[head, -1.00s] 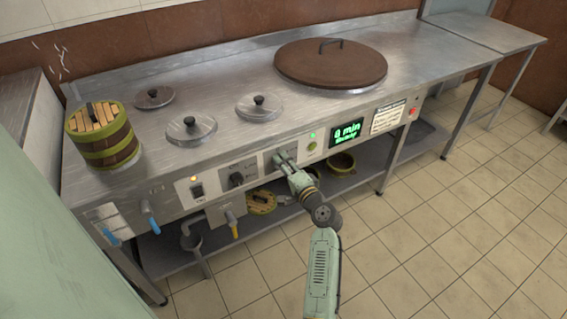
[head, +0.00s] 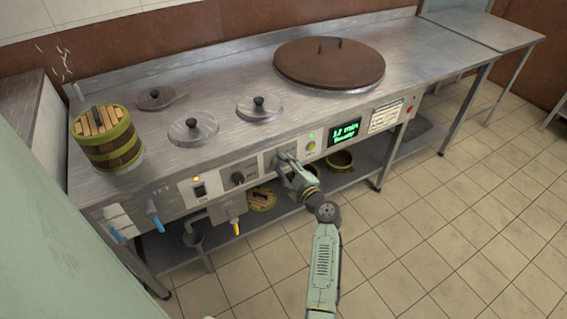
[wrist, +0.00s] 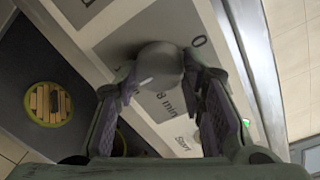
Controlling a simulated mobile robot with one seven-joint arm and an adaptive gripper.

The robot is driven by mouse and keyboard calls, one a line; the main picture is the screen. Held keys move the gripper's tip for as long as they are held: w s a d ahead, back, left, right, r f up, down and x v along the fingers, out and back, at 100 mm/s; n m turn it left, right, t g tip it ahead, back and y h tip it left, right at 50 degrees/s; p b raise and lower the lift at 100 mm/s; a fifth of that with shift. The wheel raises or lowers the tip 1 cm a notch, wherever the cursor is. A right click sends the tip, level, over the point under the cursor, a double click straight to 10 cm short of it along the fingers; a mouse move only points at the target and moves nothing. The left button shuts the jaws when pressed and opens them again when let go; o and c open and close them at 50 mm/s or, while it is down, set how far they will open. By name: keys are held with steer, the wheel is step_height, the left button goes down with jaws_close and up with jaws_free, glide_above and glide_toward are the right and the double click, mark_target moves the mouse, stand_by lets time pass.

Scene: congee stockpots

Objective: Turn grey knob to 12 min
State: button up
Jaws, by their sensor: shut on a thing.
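The grey knob (wrist: 158,62) shows in the wrist view, round and standing out from a light dial plate with the printed marks "0" and "8 min". My gripper (wrist: 160,85) has one finger on each side of the knob and is shut on it. In the head view my gripper (head: 285,160) is at the front panel and mostly hides the knob. The green-lettered display (head: 344,132) to the right reads what looks like "12 min", with a smaller blurred line under it.
A black knob (head: 238,177) and a switch (head: 199,189) are left of my gripper on the panel. A green button (head: 311,146) is close on the right. A wooden bucket (head: 108,140) and a big brown lid (head: 330,66) are on the counter. The floor in front is clear.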

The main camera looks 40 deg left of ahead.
stand_by(0.4)
steer(key=o, duration=1.1)
steer(key=shift+o, duration=0.2)
steer(key=v, duration=1.2)
